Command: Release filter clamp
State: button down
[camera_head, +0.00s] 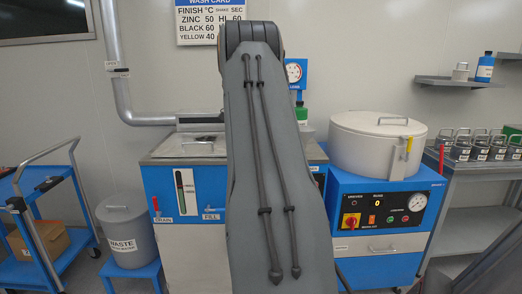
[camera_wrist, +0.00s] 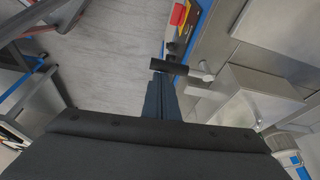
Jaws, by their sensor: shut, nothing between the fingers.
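In the wrist view a black bar handle (camera_wrist: 172,66) on a metal rod sticks out beside a grey metal box (camera_wrist: 262,88). It may be the filter clamp's lever, but I cannot tell for sure. My gripper (camera_wrist: 160,80) points at this handle, with its fingertips right by the left half of the bar. The fingers are together and hold nothing. Whether they touch the bar is unclear. In the head view my own arm covers the middle of the scene, and neither my gripper nor the handle shows.
A blue and white wash unit (camera_head: 170,190) stands behind my arm. A blue machine with a round lidded drum (camera_head: 375,150) stands at right. A waste bin (camera_head: 125,235) and a blue trolley (camera_head: 45,200) are at left. Several lidded canisters sit on a grey bench (camera_head: 475,168).

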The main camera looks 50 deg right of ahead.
jog(key=p+v, duration=0.4)
jog(key=v, duration=0.5)
jog(key=shift+w+r+p, duration=0.2)
jog(key=shift+r+p, duration=0.15)
jog(key=shift+p, duration=0.05)
